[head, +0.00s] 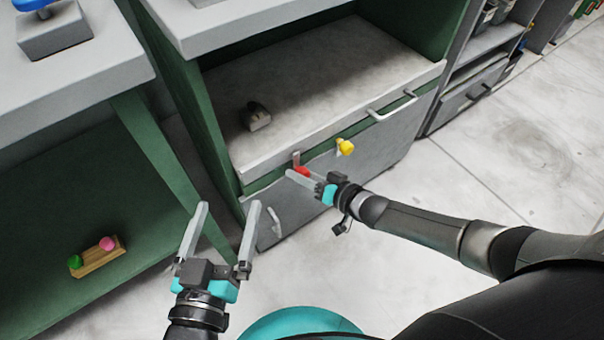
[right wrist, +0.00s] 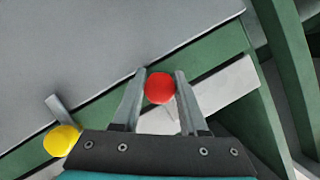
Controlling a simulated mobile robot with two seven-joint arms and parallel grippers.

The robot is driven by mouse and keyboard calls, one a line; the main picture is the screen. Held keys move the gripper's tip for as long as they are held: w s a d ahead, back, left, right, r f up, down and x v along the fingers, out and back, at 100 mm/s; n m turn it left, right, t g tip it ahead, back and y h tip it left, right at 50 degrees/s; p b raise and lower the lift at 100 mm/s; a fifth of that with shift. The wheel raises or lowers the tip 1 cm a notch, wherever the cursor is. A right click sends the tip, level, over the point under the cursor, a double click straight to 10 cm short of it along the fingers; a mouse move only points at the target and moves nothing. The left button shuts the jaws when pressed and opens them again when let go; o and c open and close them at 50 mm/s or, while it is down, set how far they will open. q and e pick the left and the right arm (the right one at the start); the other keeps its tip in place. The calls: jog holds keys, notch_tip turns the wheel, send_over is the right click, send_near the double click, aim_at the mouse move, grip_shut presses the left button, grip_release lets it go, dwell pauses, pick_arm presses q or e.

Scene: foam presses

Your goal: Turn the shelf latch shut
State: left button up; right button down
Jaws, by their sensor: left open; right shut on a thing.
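A red knob (head: 301,171) sits on a short grey lever at the green front edge below the cabinet shelf (head: 350,75). A yellow knob (head: 345,147) on a similar stub is further right along the same edge. My right gripper (head: 303,179) is shut on the red knob. In the right wrist view the red knob (right wrist: 159,88) lies between both fingers, and the yellow knob (right wrist: 61,140) is at the lower left. Which knob is the shelf latch I cannot tell. My left gripper (head: 229,204) is open and empty, in front of the cabinet's left side.
Below the shelf edge is a grey panel (head: 330,195) with a handle (head: 274,222). A small dark object (head: 257,117) lies on the shelf. A wooden block with green and pink knobs (head: 98,257) is lower left. Floor is clear at right.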

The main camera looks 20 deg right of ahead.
jog(key=shift+c, duration=2.2)
grip_release()
pick_arm(q)
jog(key=s+a+f+g+y+p, duration=0.2)
jog(key=a+g+p, duration=0.1)
jog(key=a+g, duration=0.2)
jog(key=s+a+f+g+y+p, duration=0.2)
jog(key=a+g+y+p, duration=0.1)
jog(key=a+g, duration=0.3)
jog(key=shift+s+f+y+p, duration=0.15)
jog(key=shift+s+y+p, duration=0.2)
jog(key=shift+p, duration=0.35)
pick_arm(e)
jog(key=v, duration=1.5)
